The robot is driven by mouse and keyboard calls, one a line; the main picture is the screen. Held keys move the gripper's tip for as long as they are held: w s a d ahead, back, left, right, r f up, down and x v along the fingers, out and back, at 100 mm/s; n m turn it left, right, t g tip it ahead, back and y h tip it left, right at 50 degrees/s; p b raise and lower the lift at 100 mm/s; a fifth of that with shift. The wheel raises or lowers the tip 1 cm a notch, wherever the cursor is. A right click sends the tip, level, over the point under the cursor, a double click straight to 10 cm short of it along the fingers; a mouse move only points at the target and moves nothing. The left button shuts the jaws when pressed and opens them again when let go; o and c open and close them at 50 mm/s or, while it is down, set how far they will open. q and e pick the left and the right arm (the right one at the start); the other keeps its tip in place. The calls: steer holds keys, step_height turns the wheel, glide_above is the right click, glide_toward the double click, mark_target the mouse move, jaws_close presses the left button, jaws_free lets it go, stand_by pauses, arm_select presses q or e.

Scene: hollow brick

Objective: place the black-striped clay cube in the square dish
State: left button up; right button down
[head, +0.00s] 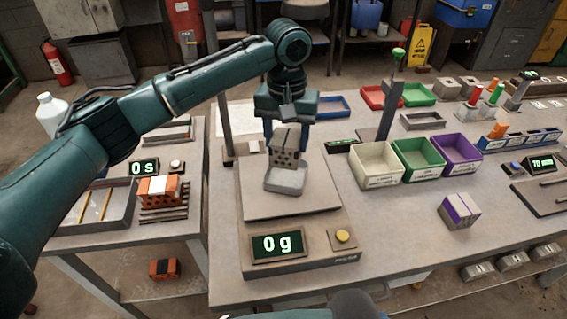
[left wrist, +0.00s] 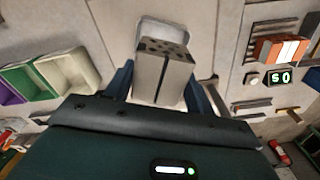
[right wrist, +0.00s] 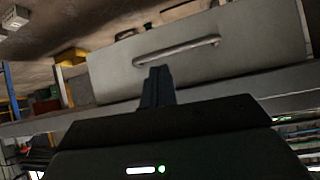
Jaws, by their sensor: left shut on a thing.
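The black-striped clay cube (head: 284,150) is grey with dark holes in its side. My left gripper (head: 286,120) is shut on it from above and holds it over the back part of the square dish (head: 285,184). The pale dish sits on the plate of the scale, whose display (head: 277,245) reads 0 g. In the left wrist view the cube (left wrist: 163,72) is between the fingers, with the dish rim (left wrist: 162,27) beyond it; I cannot tell if they touch. My right gripper (right wrist: 157,86) has its fingers together, empty, before a grey drawer front.
A purple-striped cube (head: 459,212) lies on the right of the table. White (head: 376,165), green (head: 418,160) and purple (head: 457,154) bins stand right of the scale. An orange brick (head: 159,190) rests on the left table. A post (head: 224,100) stands behind the scale.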

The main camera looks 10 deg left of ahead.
mark_target(286, 159)
arm_select(q)
step_height(286, 159, down, 3)
steer(key=shift+r, duration=0.15)
step_height(286, 159, down, 3)
steer(key=shift+f, duration=0.2)
steer(key=shift+p, duration=0.3)
steer(key=o, duration=0.7)
steer(key=shift+f, duration=0.1)
steer(key=o, duration=0.4)
